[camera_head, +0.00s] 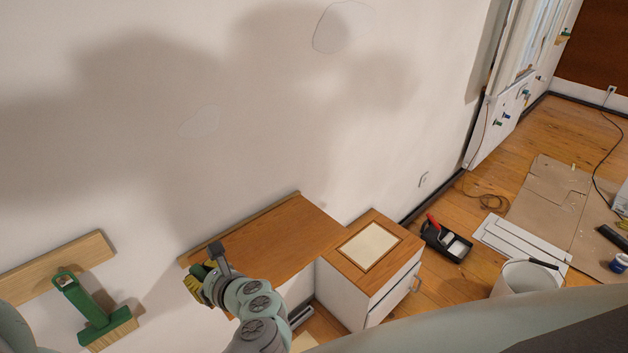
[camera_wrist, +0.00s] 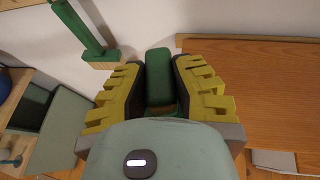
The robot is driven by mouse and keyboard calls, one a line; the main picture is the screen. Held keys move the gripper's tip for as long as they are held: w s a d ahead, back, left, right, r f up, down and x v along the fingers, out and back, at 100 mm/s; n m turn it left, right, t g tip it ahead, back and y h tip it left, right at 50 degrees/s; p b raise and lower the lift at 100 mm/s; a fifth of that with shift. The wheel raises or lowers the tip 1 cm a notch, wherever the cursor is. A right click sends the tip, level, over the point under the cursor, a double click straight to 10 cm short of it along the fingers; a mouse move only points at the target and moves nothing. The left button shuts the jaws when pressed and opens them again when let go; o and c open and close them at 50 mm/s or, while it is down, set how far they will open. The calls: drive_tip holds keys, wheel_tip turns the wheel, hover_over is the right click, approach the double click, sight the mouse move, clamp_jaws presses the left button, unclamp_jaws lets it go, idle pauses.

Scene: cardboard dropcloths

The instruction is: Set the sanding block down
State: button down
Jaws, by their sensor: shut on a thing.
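The sanding block (camera_wrist: 158,78) shows as a green, rounded block in the wrist view. My gripper (camera_wrist: 160,85) is shut on it, with a yellow-and-black finger on each side. The block's lower part is hidden by my gripper body. In the head view my gripper (camera_head: 198,284) is at the left end of a wooden worktop (camera_head: 275,240), which lies to the right of the fingers in the wrist view (camera_wrist: 255,95). I cannot tell the height of the block above the worktop. The block is hidden in the head view.
A white cabinet (camera_head: 340,293) with a wooden top and a cream inset panel (camera_head: 367,246) stands right of the worktop. A green-handled brush (camera_head: 82,300) is by a wooden rail (camera_head: 60,265) at left. The worktop looks bare. A paint tray (camera_head: 446,240) and bucket (camera_head: 528,277) are on the floor.

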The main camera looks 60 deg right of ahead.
drive_tip(key=s+d+f+m+h, duration=0.2)
drive_tip(key=s+d+h, duration=0.1)
drive_tip(key=s, duration=0.7)
drive_tip(key=w+d, duration=0.2)
drive_tip(key=w, duration=0.3)
drive_tip(key=w+d+f, duration=0.1)
drive_tip(key=w+d, duration=0.1)
drive_tip(key=w, duration=0.2)
drive_tip(key=w+d, duration=0.2)
drive_tip(key=w, duration=0.3)
drive_tip(key=shift+w+f, duration=0.25)
drive_tip(key=shift+w, duration=0.1)
drive_tip(key=shift+d+f+b, duration=0.15)
drive_tip(key=shift+f+b, duration=0.95)
drive_tip(key=shift+f, duration=0.65)
drive_tip(key=shift+f, duration=0.2)
drive_tip(key=c, duration=0.9)
unclamp_jaws()
drive_tip(key=shift+r, duration=0.1)
